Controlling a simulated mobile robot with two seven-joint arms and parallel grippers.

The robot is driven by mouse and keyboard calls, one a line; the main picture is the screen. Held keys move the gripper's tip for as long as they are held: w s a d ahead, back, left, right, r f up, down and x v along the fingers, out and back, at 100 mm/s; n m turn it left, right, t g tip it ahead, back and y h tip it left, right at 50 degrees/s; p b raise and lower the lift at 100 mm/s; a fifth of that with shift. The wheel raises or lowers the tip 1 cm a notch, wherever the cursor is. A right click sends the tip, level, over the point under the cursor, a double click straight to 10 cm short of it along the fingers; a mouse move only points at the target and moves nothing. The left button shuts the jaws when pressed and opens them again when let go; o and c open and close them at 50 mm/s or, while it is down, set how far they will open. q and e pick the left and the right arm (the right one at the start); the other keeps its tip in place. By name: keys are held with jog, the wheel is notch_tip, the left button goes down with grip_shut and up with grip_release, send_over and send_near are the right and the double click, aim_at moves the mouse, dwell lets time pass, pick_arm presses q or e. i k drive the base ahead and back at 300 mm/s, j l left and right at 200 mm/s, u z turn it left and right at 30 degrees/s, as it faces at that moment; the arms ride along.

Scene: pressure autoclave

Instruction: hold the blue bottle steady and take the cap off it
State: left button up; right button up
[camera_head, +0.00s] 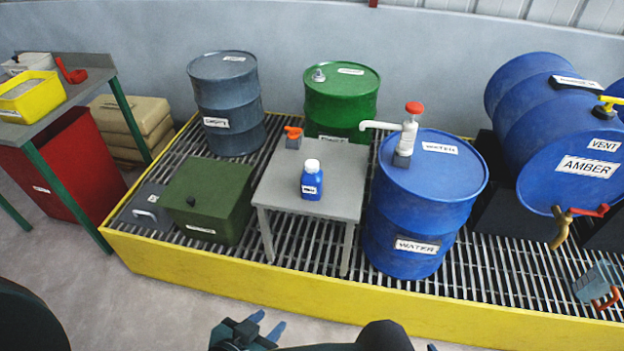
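The blue bottle (312,186) stands upright on a small grey table (340,200), with a white label on its front. Its white cap (312,165) sits on top of the neck. My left gripper (271,321) is at the bottom edge, well short of the table and apart from the bottle. Its two blue fingertips are spread with nothing between them. Of my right gripper (432,347) only a small blue tip seems to show at the bottom edge; the rest is out of frame.
The table stands on a grating inside a yellow-rimmed tray (290,291). An orange-handled item (293,137) is at the table's back left. A blue water drum (420,215) with a pump (407,135) stands close on the right, a green box (207,200) on the left.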

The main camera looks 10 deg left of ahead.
aim_at(311, 183)
jog(key=i+j+z, duration=0.1)
jog(key=j+z, duration=0.2)
jog(key=z, duration=0.15)
jog(key=i+j+z, duration=0.1)
jog(key=j+z, duration=0.2)
jog(key=z, duration=0.15)
jog(key=j+z, duration=0.25)
jog(key=j, duration=0.8)
